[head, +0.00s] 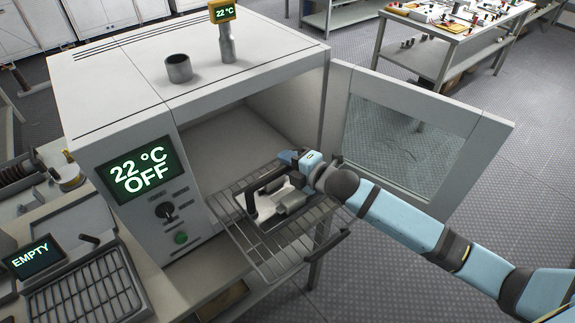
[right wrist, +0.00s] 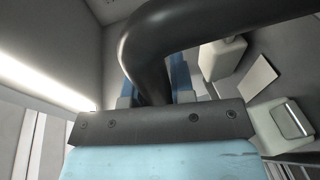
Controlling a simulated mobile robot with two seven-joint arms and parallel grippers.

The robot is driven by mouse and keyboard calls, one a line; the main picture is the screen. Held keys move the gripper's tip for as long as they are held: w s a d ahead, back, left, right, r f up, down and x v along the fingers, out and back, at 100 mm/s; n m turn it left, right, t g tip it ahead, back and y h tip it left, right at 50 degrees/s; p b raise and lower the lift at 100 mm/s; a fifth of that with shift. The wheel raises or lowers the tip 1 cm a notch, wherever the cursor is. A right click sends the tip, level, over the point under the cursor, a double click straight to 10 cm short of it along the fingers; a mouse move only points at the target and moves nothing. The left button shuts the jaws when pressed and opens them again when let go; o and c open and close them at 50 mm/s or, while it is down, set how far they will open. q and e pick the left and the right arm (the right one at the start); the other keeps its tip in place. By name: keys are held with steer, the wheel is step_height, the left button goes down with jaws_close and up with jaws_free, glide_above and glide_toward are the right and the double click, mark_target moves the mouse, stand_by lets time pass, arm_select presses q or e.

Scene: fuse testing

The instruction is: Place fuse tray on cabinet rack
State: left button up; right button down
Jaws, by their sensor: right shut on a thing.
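The fuse tray (head: 249,204) is a dark frame holding pale grey blocks, over the pulled-out wire rack (head: 285,262) of the cabinet. I cannot tell whether it touches the rack bars. My right gripper (head: 293,157) is at the tray's far right side, in front of the cabinet opening. In the right wrist view its blue fingers are shut around a thick dark curved handle (right wrist: 150,45) of the tray. Pale blocks (right wrist: 222,58) show beside the handle there. The cabinet (head: 120,100) is open, its display reading 22 °C OFF. My left gripper is not in view.
The cabinet's glass door (head: 490,150) stands open to the right, behind my right arm. A metal cup (head: 178,68) stands on the cabinet top. A panel reading EMPTY (head: 33,257) and a slatted grid (head: 85,300) are at lower left. A cluttered table (head: 440,35) is behind.

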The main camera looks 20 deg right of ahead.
steer(key=shift+f, duration=0.8)
steer(key=c, duration=1.4)
jaws_free()
steer(key=shift+f, duration=0.2)
steer(key=o, duration=0.4)
steer(key=shift+r, duration=0.15)
steer(key=b+v, duration=0.1)
steer(key=v, duration=1.1)
steer(key=shift+r+b, duration=0.1)
steer(key=shift+b, duration=0.3)
